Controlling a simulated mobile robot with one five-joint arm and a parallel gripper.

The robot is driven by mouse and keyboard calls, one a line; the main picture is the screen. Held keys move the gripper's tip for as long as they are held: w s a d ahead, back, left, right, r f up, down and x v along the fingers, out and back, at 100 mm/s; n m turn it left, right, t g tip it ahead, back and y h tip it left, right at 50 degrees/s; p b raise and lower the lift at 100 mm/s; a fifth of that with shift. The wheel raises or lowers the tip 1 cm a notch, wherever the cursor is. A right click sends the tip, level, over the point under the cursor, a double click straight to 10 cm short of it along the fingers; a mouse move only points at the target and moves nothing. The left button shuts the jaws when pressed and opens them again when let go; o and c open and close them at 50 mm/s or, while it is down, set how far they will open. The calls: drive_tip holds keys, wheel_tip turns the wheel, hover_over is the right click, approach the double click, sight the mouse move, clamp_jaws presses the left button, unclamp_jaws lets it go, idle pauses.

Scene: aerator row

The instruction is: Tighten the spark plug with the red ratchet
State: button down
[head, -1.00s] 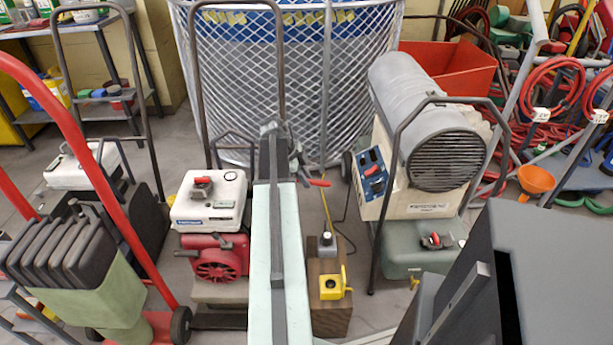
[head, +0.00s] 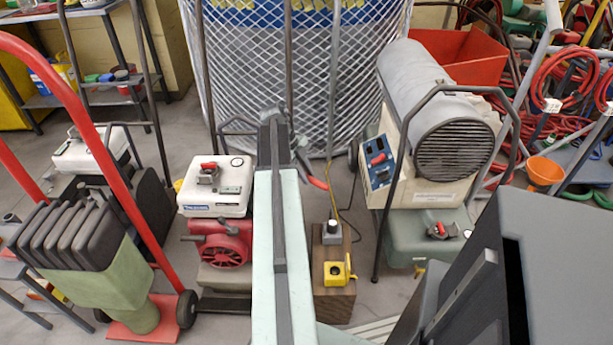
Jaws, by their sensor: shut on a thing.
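My gripper (head: 296,147) is at the far end of my pale arm, near the middle of the head view. It is shut on the red ratchet (head: 317,183). The red handle sticks out to the right of the gripper and slopes down to the right. The ratchet's head and the fingertips are too small and partly hidden to make out. The ratchet shows above and behind the wooden block (head: 334,292); I cannot tell its height or whether it touches anything. I cannot make out the spark plug.
A white and red engine (head: 222,252) stands close left of my arm. A grey heater (head: 435,110) with a frame stands right. The block carries a yellow box (head: 337,273) and a grey knobbed part (head: 331,237). A mesh cage (head: 330,60) stands behind. A red hand truck (head: 108,190) is left.

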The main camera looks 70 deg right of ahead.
drive_tip(key=d+n, duration=0.1)
drive_tip(key=d+n+h, duration=0.1)
drive_tip(key=d+n, duration=0.1)
drive_tip(key=n, duration=0.1)
drive_tip(key=shift+s+d+t+h, duration=0.3)
drive_tip(key=shift+d+h, duration=0.1)
drive_tip(key=w+d+n+t+h, duration=0.1)
drive_tip(key=d+n+h, duration=0.1)
drive_tip(key=d+n, duration=0.25)
drive_tip(key=a+m+y, duration=0.1)
drive_tip(key=a+m, duration=0.2)
drive_tip(key=a+m+g+y, duration=0.1)
drive_tip(key=a+m, duration=0.2)
drive_tip(key=a+m+y, duration=0.1)
drive_tip(key=a+m, duration=0.1)
drive_tip(key=m, duration=0.1)
drive_tip(key=shift+s+a+g+y, duration=0.2)
drive_tip(key=shift+a+g+y, duration=0.1)
drive_tip(key=shift+a+y, duration=0.1)
drive_tip(key=shift+s+d+n, duration=0.1)
drive_tip(key=shift+d+n, duration=0.25)
drive_tip(key=shift+d, duration=0.05)
drive_tip(key=c, duration=2)
unclamp_jaws()
clamp_jaws()
